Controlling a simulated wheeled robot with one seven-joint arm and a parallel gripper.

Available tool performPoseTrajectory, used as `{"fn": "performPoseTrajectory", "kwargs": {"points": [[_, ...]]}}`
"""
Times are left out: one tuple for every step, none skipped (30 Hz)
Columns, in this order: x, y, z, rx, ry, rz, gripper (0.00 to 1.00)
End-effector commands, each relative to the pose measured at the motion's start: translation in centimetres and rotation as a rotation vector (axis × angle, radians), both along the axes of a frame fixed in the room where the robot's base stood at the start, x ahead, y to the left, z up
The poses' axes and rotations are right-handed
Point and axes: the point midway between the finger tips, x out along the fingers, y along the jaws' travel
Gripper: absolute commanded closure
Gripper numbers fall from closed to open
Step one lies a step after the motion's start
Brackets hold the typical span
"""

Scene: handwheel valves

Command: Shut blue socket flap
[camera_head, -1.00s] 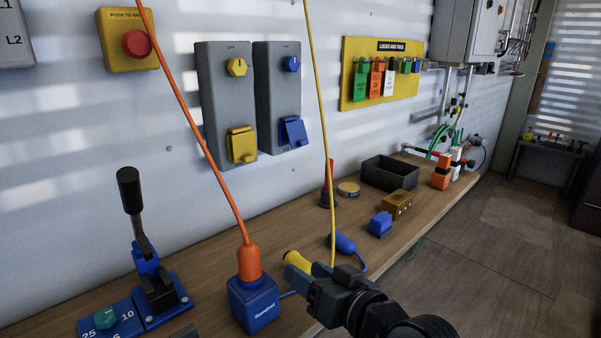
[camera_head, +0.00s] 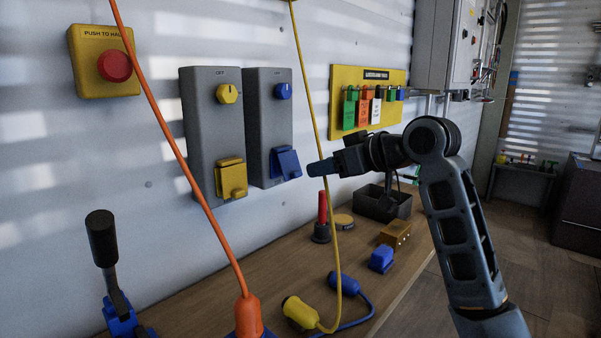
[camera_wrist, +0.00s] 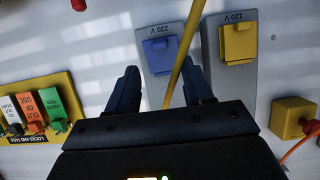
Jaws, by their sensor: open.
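The blue socket flap (camera_head: 286,163) is on the right-hand grey wall box (camera_head: 268,122), below a blue knob (camera_head: 284,91). The flap stands tilted out from the box, partly raised. In the upside-down wrist view the blue flap (camera_wrist: 160,55) shows beyond and between my fingers. My gripper (camera_head: 320,168) is open and empty, just right of the flap and apart from it in the head view. The wrist view shows both fingers spread (camera_wrist: 160,72). The socket face behind the flap is hidden.
A hanging yellow cable (camera_head: 318,120) crosses in front of the right box and between my fingers in the wrist view. The left grey box (camera_head: 210,140) has a yellow flap (camera_head: 231,178). An orange cable (camera_head: 170,110) hangs further left. The bench (camera_head: 270,270) below holds several items.

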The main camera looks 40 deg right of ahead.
Motion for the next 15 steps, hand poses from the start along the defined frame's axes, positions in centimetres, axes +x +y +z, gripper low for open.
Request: {"fn": "performPoseTrajectory", "kwargs": {"points": [[0.6,0.1,-0.2,0.0,0.002,0.002,0.49],[0.9,0.1,-0.4,0.001,0.003,0.002,0.49],[1.5,0.1,-0.6,0.0,0.002,0.001,0.49],[1.9,0.1,-0.8,0.0,0.002,0.001,0.49],[2.4,0.2,-1.0,0.001,0.003,0.002,0.49],[3.0,0.2,-1.2,0.001,0.001,0.002,0.49],[3.4,0.2,-1.4,0.001,0.002,0.002,0.49],[3.8,0.2,-1.5,0.001,0.001,0.002,0.49],[4.4,0.3,-1.8,0.0,0.002,0.001,0.49],[4.7,0.2,-2.0,0.0,0.002,0.001,0.49],[5.1,0.2,-2.1,0.0,0.001,0.001,0.49],[5.5,0.2,-2.2,0.0,0.001,0.001,0.49],[5.7,0.2,-2.4,0.001,0.001,0.001,0.49],[6.0,0.2,-2.4,0.001,0.0,0.0,0.49],[6.2,0.3,-2.5,0.0,-0.001,0.0,0.49]]}}
